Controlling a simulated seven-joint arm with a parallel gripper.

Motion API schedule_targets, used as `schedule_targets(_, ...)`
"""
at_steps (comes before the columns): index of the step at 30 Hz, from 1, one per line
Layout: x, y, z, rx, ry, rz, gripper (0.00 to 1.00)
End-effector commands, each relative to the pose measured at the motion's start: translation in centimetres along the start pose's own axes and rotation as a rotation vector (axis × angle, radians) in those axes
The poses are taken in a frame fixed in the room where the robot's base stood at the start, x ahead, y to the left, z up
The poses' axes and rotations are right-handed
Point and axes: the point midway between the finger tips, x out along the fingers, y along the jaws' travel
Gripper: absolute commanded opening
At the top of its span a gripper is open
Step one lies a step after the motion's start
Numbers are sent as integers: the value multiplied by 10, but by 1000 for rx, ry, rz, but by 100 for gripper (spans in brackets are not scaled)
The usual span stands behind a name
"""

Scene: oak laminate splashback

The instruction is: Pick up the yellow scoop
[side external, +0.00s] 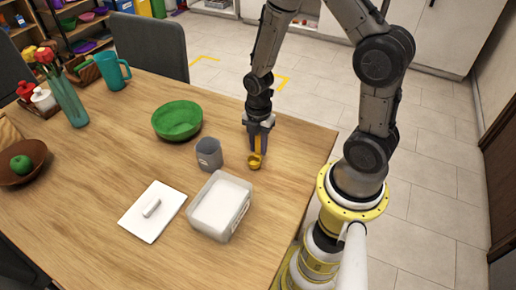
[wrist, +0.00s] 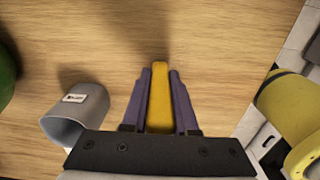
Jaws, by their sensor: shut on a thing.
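The yellow scoop (side external: 255,160) is near the right side of the wooden table in the side external view, with its bowl end low at the tabletop. My gripper (side external: 258,139) is above it, pointing down, with the scoop's handle between its fingers. In the wrist view the yellow handle (wrist: 160,95) lies between the two fingers of my gripper (wrist: 160,85), which are shut on it. The scoop's bowl is hidden in the wrist view. I cannot tell whether the scoop still touches the table.
A grey cup (side external: 209,154) stands just left of the scoop; it also shows in the wrist view (wrist: 78,112). A green bowl (side external: 177,120) is farther back. The table's right edge is close.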

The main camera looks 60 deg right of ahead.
Motion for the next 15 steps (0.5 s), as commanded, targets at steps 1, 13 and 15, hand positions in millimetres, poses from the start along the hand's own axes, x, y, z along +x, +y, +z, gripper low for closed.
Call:
schedule_targets(1, -6, 1, 0, 0, -1, 4, 0)
schedule_targets(13, -80, -44, -9, 0, -2, 10, 0)
schedule_targets(15, -90, -58, -12, 0, -1, 6, 0)
